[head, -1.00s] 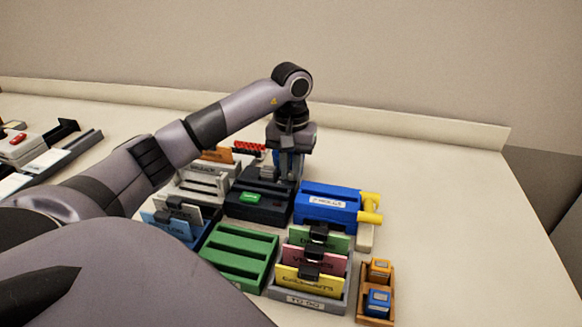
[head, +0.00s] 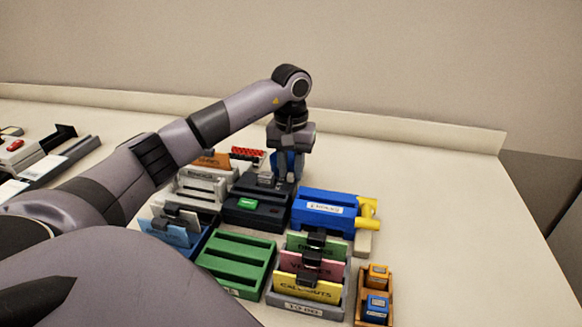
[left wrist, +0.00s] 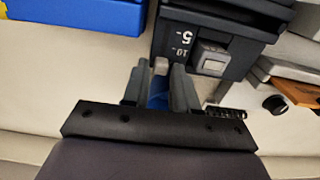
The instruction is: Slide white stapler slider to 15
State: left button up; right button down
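The dark stapler (head: 255,210) with a green label stands among the desk items in the head view. In the left wrist view, its end (left wrist: 210,32) shows the printed marks 5 and 10 and a grey block. A small pale slider knob (left wrist: 161,66) sticks out at its edge, a little beyond the 10 mark. My left gripper (head: 288,176) points down at the stapler's far end. In the left wrist view its fingertips (left wrist: 160,72) stand apart, one on each side of the knob, with narrow gaps visible. A 15 mark cannot be made out. My right gripper is out of view.
A green slotted tray (head: 236,262), a grey card holder (head: 305,303) and a small orange tray (head: 361,300) are in front. The table's right side is clear.

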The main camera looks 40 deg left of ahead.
aim_at(291, 173)
pick_arm(q)
jog(key=shift+r+b, duration=0.3)
jog(key=shift+r, duration=3.15)
